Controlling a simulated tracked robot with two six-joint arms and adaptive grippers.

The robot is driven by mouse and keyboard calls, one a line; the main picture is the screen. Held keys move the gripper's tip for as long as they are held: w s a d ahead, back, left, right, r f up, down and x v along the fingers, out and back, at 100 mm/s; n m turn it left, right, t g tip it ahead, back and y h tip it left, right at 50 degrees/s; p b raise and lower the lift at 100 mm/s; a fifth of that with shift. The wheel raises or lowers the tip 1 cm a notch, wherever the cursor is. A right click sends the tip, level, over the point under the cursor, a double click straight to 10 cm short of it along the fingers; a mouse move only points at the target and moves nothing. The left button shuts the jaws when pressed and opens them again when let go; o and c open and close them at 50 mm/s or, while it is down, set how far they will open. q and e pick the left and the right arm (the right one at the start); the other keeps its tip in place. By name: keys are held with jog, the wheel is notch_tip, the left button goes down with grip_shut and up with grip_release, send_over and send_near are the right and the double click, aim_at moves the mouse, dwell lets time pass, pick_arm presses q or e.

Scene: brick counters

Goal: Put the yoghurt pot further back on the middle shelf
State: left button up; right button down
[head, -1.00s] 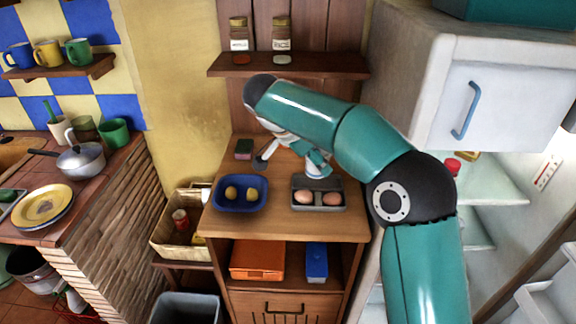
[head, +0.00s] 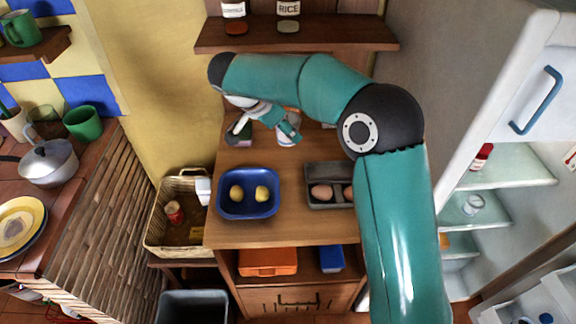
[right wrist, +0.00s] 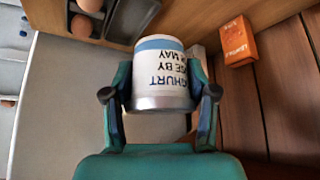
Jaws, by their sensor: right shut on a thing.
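The yoghurt pot is white with a blue band and a grey metallic end. It fills the middle of the right wrist view (right wrist: 160,75), its lettering upside down. My right gripper (right wrist: 160,92) is shut on it, one finger on each side. In the head view my right gripper (head: 265,128) is over the back of the wooden cabinet top, and the pot (head: 286,137) is partly hidden by it. The open fridge at the right has glass shelves; the middle shelf (head: 452,212) holds a small pale jar (head: 473,204). My left gripper is out of view.
On the cabinet top stand a blue tray (head: 248,212) with two yellowish items and a grey egg tray (head: 318,203). An orange lentils box (right wrist: 238,42) is near the pot. A red-capped bottle (head: 481,157) stands on the fridge's upper shelf.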

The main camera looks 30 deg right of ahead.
jog(key=f+p, duration=0.1)
jog(key=f, duration=0.6)
jog(key=f+p, duration=0.1)
jog(key=f, duration=0.6)
jog(key=shift+d+f, duration=0.2)
jog(key=shift+f, duration=0.2)
jog(key=shift+s, duration=0.1)
jog(key=c, duration=0.8)
grip_release()
jog(key=o, duration=0.6)
jog(key=shift+r, duration=0.1)
